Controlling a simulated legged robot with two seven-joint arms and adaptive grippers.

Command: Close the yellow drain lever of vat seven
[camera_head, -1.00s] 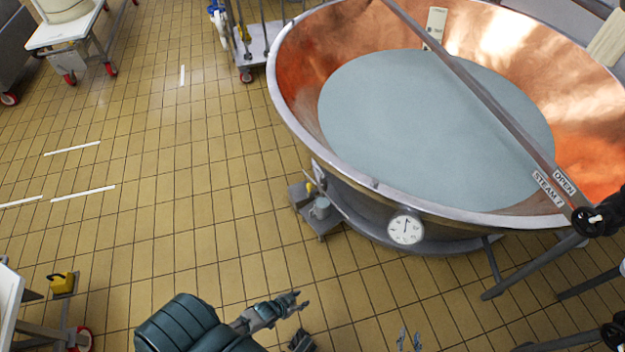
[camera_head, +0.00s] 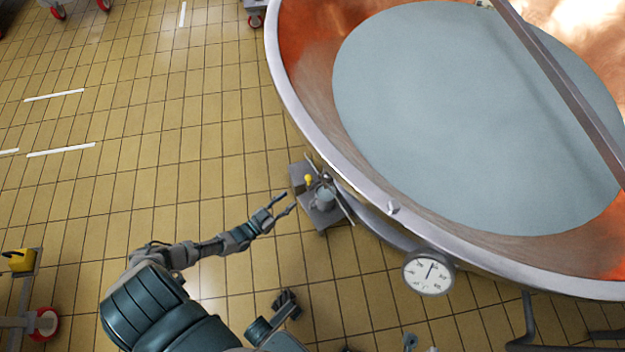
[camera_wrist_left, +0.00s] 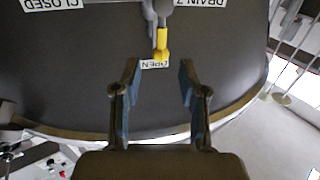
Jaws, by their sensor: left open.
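The copper vat (camera_head: 300,108) fills the right of the head view, holding pale liquid. Its yellow drain lever (camera_head: 308,179) shows small at the vat's lower left side, by a grey fitting. In the left wrist view the lever's yellow grip (camera_wrist_left: 162,43) hangs over the dark vat wall, beside the OPEN label (camera_wrist_left: 155,64). A DRAIN 7 label (camera_wrist_left: 200,3) and a CLOSED label (camera_wrist_left: 52,4) are at the top, upside down. My left gripper (camera_head: 284,203) is open and empty, just short of the lever; in its wrist view the fingers (camera_wrist_left: 158,95) are apart below the grip.
A round dial gauge (camera_head: 428,272) sits on the vat's front. A grey metal bar (camera_head: 560,80) crosses the vat. A yellow object (camera_head: 18,260) stands on a wheeled frame at the left. The tiled floor left of the vat is mostly clear.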

